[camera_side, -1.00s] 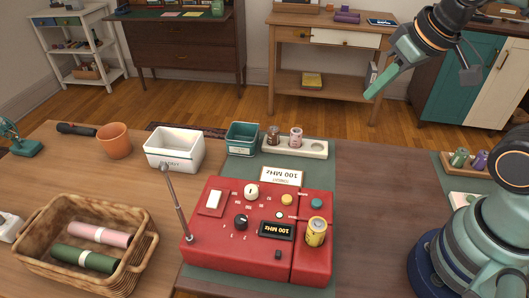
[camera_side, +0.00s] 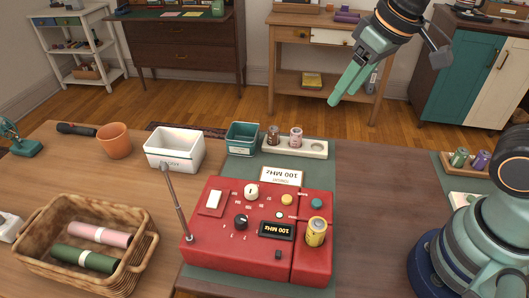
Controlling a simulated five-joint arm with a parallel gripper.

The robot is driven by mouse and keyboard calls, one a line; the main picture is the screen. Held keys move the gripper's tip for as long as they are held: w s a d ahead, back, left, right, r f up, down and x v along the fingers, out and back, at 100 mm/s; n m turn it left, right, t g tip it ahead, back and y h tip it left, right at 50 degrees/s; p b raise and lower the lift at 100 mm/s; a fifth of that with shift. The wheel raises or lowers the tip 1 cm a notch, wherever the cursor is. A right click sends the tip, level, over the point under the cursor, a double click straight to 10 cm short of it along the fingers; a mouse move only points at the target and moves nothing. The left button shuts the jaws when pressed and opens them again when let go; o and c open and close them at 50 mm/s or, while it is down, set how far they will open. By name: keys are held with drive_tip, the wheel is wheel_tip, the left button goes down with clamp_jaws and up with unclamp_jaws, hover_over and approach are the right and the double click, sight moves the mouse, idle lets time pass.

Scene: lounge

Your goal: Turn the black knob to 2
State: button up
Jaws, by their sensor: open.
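The black knob (camera_side: 240,222) sits on the top face of a red radio box (camera_side: 207,240), left of the dark display reading 100 MHz (camera_side: 276,230). Small white marks lie around the knob, too small to read surely, and its pointer direction is unclear. A white knob (camera_side: 251,191) is above it on the same panel. My gripper (camera_side: 338,99) is open and empty, high above the table's far edge, up and to the right of the radio. It touches nothing.
A metal antenna (camera_side: 177,204) rises from the radio's left side. A wicker basket (camera_side: 143,214), white bin (camera_side: 173,163) and teal bin (camera_side: 242,139) are nearby.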

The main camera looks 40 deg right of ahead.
drive_tip(key=w+a+f+n+g, duration=0.2)
drive_tip(key=a+n+g, duration=0.1)
drive_tip(key=a, duration=1.1)
drive_tip(key=n+g, duration=0.1)
drive_tip(key=n, duration=0.1)
hover_over(241, 218)
wheel_tip(241, 218, down, 4)
drive_tip(key=shift+h, duration=0.4)
wheel_tip(241, 218, down, 12)
clamp_jaws()
